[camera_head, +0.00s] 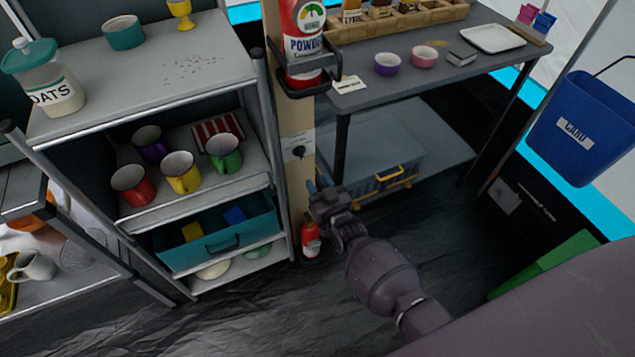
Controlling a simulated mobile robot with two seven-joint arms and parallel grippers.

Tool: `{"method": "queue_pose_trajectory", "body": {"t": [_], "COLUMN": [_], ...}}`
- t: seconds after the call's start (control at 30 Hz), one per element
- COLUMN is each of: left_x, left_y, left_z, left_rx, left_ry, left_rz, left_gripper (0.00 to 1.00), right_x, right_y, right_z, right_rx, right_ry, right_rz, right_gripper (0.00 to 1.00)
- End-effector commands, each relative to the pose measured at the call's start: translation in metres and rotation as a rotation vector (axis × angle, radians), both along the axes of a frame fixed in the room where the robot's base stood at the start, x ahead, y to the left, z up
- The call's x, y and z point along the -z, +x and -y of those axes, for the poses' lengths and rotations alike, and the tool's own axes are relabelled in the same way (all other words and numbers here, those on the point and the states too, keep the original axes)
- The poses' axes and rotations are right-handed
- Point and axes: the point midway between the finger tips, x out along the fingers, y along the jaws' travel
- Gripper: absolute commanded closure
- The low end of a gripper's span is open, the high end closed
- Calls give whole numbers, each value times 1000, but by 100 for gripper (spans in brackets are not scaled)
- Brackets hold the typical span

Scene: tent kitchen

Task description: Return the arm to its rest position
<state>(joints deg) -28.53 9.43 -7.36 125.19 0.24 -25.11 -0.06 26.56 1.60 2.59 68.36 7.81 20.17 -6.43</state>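My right arm comes in from the lower right, and its gripper (322,192) is in front of the wooden post (296,147) between the shelf unit and the grey table. The gripper points away from me, and its fingers are small and partly dark against the post. I cannot tell whether it touches the post or whether anything is between its fingers. My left arm and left gripper do not show.
The shelf unit (158,83) on the left holds mugs and a teal bin (217,235). A fire extinguisher (302,40) hangs on the post. A small red bottle (310,239) stands below. The grey table (410,66) and blue bucket (584,128) are right. Dark floor is open below.

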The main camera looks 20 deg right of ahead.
Motion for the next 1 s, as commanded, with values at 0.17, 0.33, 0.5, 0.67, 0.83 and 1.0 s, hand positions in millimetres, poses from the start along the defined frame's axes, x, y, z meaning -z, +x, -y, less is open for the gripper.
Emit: {"method": "queue_pose_trajectory", "body": {"t": [0.17, 0.33, 0.5, 0.67, 0.83, 1.0], "left_x": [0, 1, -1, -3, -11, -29], "left_y": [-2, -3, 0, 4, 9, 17], "left_z": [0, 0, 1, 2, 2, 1], "left_rx": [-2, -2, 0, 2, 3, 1], "left_ry": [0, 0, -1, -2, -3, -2], "left_rz": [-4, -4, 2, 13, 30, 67], "left_gripper": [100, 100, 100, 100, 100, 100], "right_x": [-1, 0, 0, 0, -5, -21], "right_y": [-2, -2, -2, -2, -10, -47], "right_z": [1, 1, 1, 1, 6, 22], "right_rx": [-1, -1, -1, -1, -1, -5], "right_ry": [0, 0, 0, 0, -6, -31], "right_rz": [1, 0, 0, 0, -11, -66], "right_gripper": [64, 64, 64, 64, 64, 64]}}
